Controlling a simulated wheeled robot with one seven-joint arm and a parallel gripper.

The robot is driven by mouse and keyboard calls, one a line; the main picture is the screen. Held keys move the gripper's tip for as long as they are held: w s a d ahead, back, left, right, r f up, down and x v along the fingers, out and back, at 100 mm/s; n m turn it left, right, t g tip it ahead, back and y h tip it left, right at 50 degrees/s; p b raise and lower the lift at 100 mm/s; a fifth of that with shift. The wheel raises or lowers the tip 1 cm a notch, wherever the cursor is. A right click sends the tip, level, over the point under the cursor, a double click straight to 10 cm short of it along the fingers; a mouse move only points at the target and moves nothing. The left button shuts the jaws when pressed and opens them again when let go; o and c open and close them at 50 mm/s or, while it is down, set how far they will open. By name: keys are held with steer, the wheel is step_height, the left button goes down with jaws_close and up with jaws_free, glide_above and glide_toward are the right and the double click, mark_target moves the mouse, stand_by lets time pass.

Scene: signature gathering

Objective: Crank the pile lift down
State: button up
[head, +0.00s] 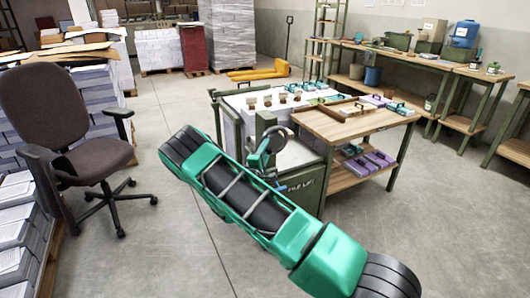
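The pile lift (302,186) is a dark green frame in the middle of the head view, with lettering on its front panel. White stacks and small items lie on its top. My gripper (264,153) appears as small teal and dark parts right by the wheel, partly hidden behind my green arm. Whether its fingers touch the crank or are closed is too small to tell. The crank's handle is not clearly visible.
A wooden bench (352,123) with teal and purple items adjoins the lift on the right. An office chair (75,130) and paper stacks (92,105) stand on the left. A yellow pallet jack (260,72) is behind. The floor in front is clear.

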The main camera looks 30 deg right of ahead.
steer(key=v, duration=1)
steer(key=shift+s+a, duration=0.2)
steer(key=shift+a, duration=0.1)
steer(key=shift+f, duration=0.15)
steer(key=s+d+r+m+g+y, duration=0.1)
steer(key=s+d+r+m+g, duration=0.3)
steer(key=s+d+m+g, duration=0.5)
steer(key=s+d+r+m+g+y, duration=0.25)
steer(key=s+d+m+g, duration=0.35)
steer(key=s, duration=0.5)
steer(key=s+a+r+y, duration=0.3)
steer(key=s+a, duration=0.2)
steer(key=s, duration=0.3)
steer(key=s+a+r+m+t+y, duration=0.1)
steer(key=s+a+r+y, duration=0.2)
steer(key=s, duration=0.6)
steer(key=s+a+r+y, duration=0.3)
steer(key=s+a+y, duration=0.2)
steer(key=s+a, duration=0.2)
steer(key=shift+s+r+t, duration=0.35)
steer(key=shift+s+t, duration=0.05)
steer(key=shift+s, duration=0.65)
